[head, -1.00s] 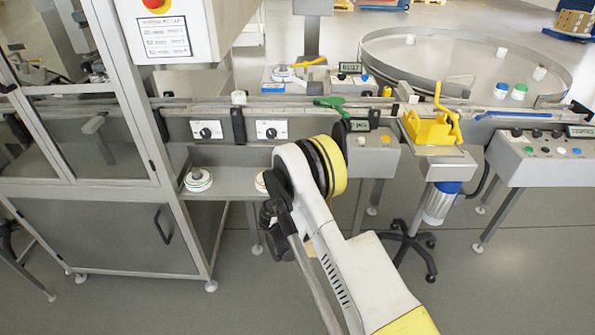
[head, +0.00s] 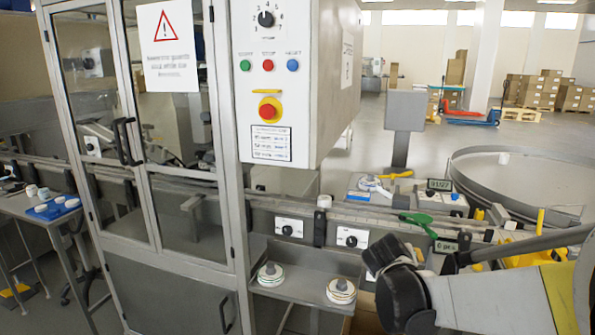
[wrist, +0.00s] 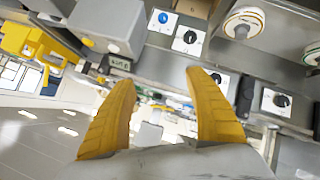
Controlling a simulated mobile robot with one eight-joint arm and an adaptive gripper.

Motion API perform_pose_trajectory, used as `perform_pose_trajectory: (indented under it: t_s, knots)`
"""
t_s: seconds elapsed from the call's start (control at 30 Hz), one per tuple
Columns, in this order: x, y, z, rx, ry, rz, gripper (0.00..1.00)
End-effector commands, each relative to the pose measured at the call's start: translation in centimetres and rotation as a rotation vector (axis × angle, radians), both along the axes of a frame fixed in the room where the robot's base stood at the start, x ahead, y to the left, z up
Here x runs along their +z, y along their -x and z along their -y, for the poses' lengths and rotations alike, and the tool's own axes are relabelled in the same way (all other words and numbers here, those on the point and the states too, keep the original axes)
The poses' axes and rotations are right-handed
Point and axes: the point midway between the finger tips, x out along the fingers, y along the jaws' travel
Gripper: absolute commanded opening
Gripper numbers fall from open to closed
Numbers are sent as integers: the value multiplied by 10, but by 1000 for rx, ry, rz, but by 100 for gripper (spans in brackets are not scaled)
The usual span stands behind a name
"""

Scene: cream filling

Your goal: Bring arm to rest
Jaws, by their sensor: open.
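My gripper shows in the wrist view (wrist: 162,110) as two yellow fingers spread wide apart. Nothing is held between them. In the head view my arm is at the lower right, with its dark joint in front of the conveyor; the fingers are not visible there. In the wrist view the machine front appears upside down beyond the fingers, with dial plates and the yellow fixture (wrist: 38,42) around them.
A control box (head: 275,85) with an emergency stop button and a glass-doored cabinet (head: 140,150) stand at left and centre. The conveyor (head: 370,215) runs behind my arm. A round table rim (head: 520,150) is at right.

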Motion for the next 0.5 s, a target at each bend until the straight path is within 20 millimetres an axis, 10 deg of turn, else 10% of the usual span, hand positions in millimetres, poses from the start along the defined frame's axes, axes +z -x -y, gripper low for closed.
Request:
perform_pose_trajectory:
  t_s: [0.2, 0.5]
  knots:
    - [29, 104, -15, 24, -158, -81, 62]
    - [22, 237, -52, 85, -373, -166, 62]
